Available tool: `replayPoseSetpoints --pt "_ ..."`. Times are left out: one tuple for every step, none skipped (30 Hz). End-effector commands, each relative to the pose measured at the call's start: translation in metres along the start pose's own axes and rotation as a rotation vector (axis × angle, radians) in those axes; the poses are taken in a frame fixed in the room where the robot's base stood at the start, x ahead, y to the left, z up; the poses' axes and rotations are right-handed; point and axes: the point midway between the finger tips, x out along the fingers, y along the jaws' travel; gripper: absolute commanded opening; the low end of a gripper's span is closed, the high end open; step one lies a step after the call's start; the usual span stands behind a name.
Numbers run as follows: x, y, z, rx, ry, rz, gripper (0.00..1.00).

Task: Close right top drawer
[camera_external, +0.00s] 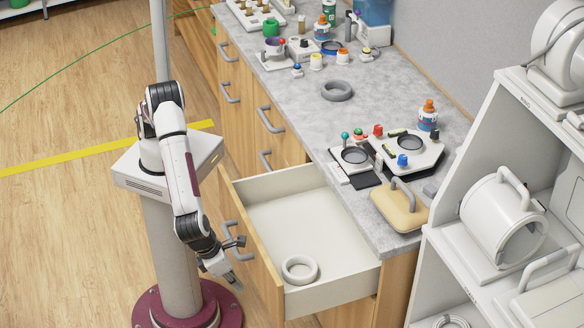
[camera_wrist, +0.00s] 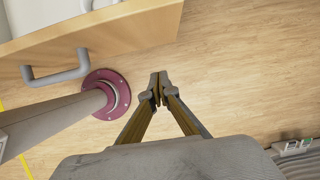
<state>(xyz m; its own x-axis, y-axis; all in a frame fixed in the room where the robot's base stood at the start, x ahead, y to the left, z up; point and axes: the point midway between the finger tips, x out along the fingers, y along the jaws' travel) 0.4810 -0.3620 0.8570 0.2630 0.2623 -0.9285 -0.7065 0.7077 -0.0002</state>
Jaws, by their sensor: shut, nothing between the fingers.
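The right top drawer (camera_external: 300,220) is pulled far out of the wooden cabinet in the external view. It is white inside, with a wooden front and a grey handle (camera_external: 233,243). A light ring (camera_external: 300,269) lies inside near its front right corner. My gripper (camera_external: 234,281) is outside the drawer, low in front of its wooden front and near the handle. In the wrist view, my gripper (camera_wrist: 158,90) is shut and empty, with the drawer front (camera_wrist: 110,40) and its handle (camera_wrist: 56,75) at the upper left. Contact with the drawer front is not visible.
The grey countertop (camera_external: 300,100) holds bottles, stirrer-like devices and a grey ring (camera_external: 336,90). A tan block with a handle (camera_external: 399,207) sits near its right end. White shelves (camera_external: 480,255) with equipment stand at the right. Wooden floor is open at the left.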

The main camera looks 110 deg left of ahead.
Motion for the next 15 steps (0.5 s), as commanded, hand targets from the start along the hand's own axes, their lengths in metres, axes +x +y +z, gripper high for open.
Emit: replayPoseSetpoints --pt "0.002 0.0 0.0 0.0 0.0 0.001 0.0" --pt "0.003 0.0 0.0 0.0 0.0 0.001 0.0" --pt "0.005 0.0 0.0 0.0 0.0 0.002 0.0" --pt "0.006 0.001 0.0 0.0 0.0 0.002 0.0" --pt "0.008 0.001 0.0 0.0 0.0 0.003 0.0" --pt "0.011 0.001 0.0 0.0 0.0 0.003 0.0" --pt "0.014 0.001 0.0 -0.001 0.0 0.004 0.0" --pt "0.017 0.001 0.0 -0.001 0.0 0.004 0.0" --pt "0.021 0.001 0.0 -0.001 0.0 0.003 0.0" --pt "0.024 0.001 0.0 -0.001 0.0 0.003 0.0" --pt "0.027 0.001 0.0 -0.001 0.0 0.004 0.0" --pt "0.032 0.001 0.0 -0.001 -0.001 0.004 0.0" --pt "0.036 0.001 0.0 -0.001 -0.001 0.004 0.0" --pt "0.041 0.001 0.0 -0.001 0.0 0.004 0.0" --pt "0.046 0.001 0.0 -0.001 0.0 0.004 0.0"
